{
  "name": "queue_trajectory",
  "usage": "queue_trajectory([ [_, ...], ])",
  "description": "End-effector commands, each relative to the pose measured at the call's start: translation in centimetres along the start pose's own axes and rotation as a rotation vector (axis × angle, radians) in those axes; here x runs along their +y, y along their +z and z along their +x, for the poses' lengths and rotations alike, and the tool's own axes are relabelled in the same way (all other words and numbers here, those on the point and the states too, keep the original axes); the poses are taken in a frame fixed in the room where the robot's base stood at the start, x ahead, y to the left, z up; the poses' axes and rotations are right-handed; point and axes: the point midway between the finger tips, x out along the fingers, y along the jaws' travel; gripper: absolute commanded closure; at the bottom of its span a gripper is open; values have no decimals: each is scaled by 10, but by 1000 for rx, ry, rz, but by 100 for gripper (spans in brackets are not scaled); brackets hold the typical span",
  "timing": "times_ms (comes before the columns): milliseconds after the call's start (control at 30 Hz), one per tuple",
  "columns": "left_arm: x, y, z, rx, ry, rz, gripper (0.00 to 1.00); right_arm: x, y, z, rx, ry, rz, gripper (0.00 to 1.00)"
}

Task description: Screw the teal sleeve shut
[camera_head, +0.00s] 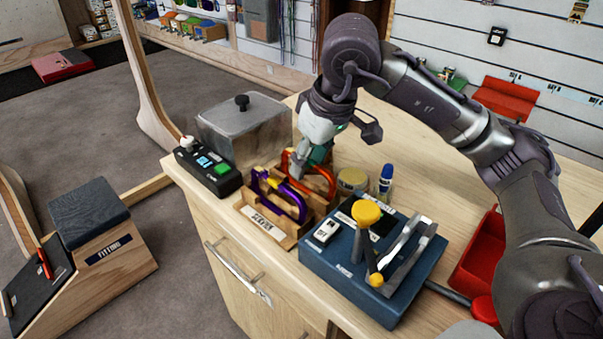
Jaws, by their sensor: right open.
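A wooden rack (284,241) on the bench holds a purple carabiner (299,207) in front and an orange-red carabiner (331,178) behind it. A teal part (322,153) shows behind the orange one, partly covered by my right gripper; I cannot tell whether it is the sleeve or how far it is screwed. My right gripper (300,172) reaches down from above, its fingers open at the orange and teal parts. Whether they touch is too small to tell. My left gripper is out of view.
A black button box (209,172) and a grey lidded box (243,130) stand left of the rack. A round tin (352,181) and blue-capped bottle (386,178) stand right. A blue fixture (345,275) with a yellow knob is in front; a red bin (484,252) lies further right.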

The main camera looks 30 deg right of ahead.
Motion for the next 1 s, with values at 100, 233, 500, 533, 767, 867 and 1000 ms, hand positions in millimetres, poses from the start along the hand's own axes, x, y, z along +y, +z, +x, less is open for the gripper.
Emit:
queue_trajectory([
  [100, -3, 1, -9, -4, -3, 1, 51, 0, -3, -12, 0, 0, 0, 54],
  [233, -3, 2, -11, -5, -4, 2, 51, 0, -4, -15, 0, 0, 0, 54],
  [500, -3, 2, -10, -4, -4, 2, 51, 0, -4, -14, 0, 0, 0, 54],
  [533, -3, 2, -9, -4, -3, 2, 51, 1, -4, -14, 0, 0, 0, 54],
  [767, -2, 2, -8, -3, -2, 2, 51, 6, -4, -14, 0, 0, 2, 54],
  [867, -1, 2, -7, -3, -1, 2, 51, 8, -4, -14, 0, 0, 1, 54],
  [1000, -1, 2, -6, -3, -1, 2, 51, 10, -4, -14, 0, 0, 1, 54],
])
